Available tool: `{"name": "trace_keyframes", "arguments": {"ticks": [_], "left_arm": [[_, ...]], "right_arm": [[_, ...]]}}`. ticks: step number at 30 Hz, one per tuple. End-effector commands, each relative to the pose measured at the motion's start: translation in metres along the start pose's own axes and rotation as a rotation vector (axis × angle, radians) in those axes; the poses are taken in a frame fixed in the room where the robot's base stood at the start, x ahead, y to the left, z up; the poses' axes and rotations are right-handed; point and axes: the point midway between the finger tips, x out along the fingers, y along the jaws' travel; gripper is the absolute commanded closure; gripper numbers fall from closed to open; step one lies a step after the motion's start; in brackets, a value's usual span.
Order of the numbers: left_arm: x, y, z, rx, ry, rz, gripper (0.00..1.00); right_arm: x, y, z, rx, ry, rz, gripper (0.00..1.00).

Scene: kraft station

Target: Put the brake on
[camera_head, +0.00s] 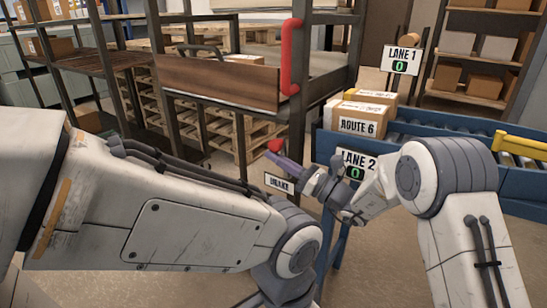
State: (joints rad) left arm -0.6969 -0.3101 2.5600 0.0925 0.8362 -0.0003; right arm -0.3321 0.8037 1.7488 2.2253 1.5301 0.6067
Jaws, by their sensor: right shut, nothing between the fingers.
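A red brake knob (275,146) shows at the middle of the view, below the cart's front corner. A white BRAKE label (279,184) hangs just below it. My right gripper (279,159) reaches in from the right, with its narrow fingers shut and empty. Its tips are at or just under the red knob; I cannot tell if they touch it. The brake's lever or mount is mostly hidden behind the gripper and my left arm. My left arm crosses the lower left and its gripper is out of view.
A cart with a wooden panel (217,82) and a red upright handle (291,57) stands behind. At right, a blue conveyor (440,139) carries cardboard boxes labelled ROUTE 6 (357,120), near signs LANE 1 (402,59) and LANE 2 (356,164). Pallets (225,133) are stacked under the cart area.

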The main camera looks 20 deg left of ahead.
Motion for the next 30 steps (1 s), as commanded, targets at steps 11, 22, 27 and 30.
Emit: {"name": "trace_keyframes", "arguments": {"ticks": [11,22,27,30], "left_arm": [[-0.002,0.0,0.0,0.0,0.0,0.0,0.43],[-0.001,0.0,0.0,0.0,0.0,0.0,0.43],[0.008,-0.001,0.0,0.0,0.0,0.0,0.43],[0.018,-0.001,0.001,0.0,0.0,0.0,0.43]], "right_arm": [[-0.005,-0.001,0.002,-0.001,0.0,-0.001,1.0],[-0.005,-0.001,0.001,-0.001,0.001,-0.001,1.0],[-0.015,-0.002,-0.009,0.001,0.002,0.002,1.0],[-0.026,-0.002,-0.021,0.004,0.004,0.008,1.0]]}}
